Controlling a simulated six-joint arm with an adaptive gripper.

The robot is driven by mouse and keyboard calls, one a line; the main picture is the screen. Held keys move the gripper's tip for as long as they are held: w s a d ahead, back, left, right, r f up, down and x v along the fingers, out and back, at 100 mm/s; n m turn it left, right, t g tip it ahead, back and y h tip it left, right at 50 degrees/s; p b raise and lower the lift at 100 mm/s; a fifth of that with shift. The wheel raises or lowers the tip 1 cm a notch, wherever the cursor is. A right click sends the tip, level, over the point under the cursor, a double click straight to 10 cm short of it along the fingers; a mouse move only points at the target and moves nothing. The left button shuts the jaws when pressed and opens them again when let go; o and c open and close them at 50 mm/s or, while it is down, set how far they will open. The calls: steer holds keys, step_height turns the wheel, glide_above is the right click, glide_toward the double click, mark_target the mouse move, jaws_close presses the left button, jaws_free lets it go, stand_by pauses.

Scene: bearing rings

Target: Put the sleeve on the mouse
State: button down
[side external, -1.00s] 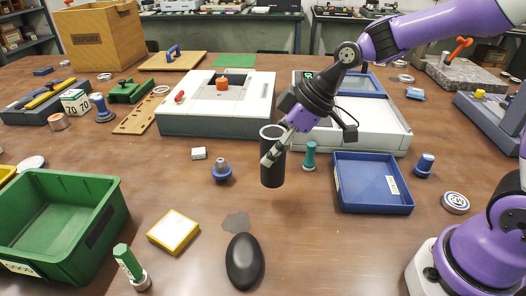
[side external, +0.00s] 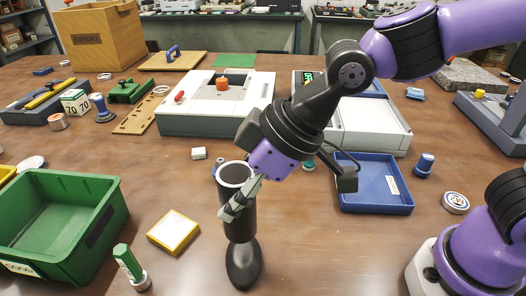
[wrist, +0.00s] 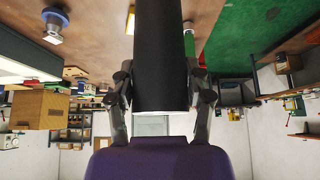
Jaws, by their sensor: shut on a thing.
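The sleeve is a black open-topped tube (side external: 240,215) with a pale inner rim, held upright. My gripper (side external: 240,200) is shut on its wall near the upper part. The sleeve also fills the middle of the wrist view (wrist: 160,55), between the two fingers (wrist: 160,95). The black computer mouse (side external: 243,268) lies on the brown table. In the side view the sleeve's lower end overlaps the far part of the mouse. I cannot tell whether the sleeve touches it or hangs just above it.
A green bin (side external: 62,222) stands at the left, with a yellow-edged box (side external: 173,231) and a green-handled stamp (side external: 130,266) between it and the mouse. A blue tray (side external: 376,190) lies to the right. The table right of the mouse is clear.

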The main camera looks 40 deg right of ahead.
mark_target(242, 216)
steer(key=shift+f, duration=2.85)
steer(key=shift+f, duration=0.15)
steer(key=shift+c, duration=1.1)
jaws_free()
steer(key=shift+d+r, duration=0.1)
steer(key=shift+r, duration=0.2)
steer(key=v, duration=1.1)
steer(key=s+d+f+m+h, duration=0.1)
steer(key=d+m+h, duration=0.3)
steer(key=d, duration=1.4)
steer(key=m, duration=0.4)
steer(key=shift+s+f+m+t+h, duration=0.3)
steer(key=shift+s+f+m+t, duration=0.1)
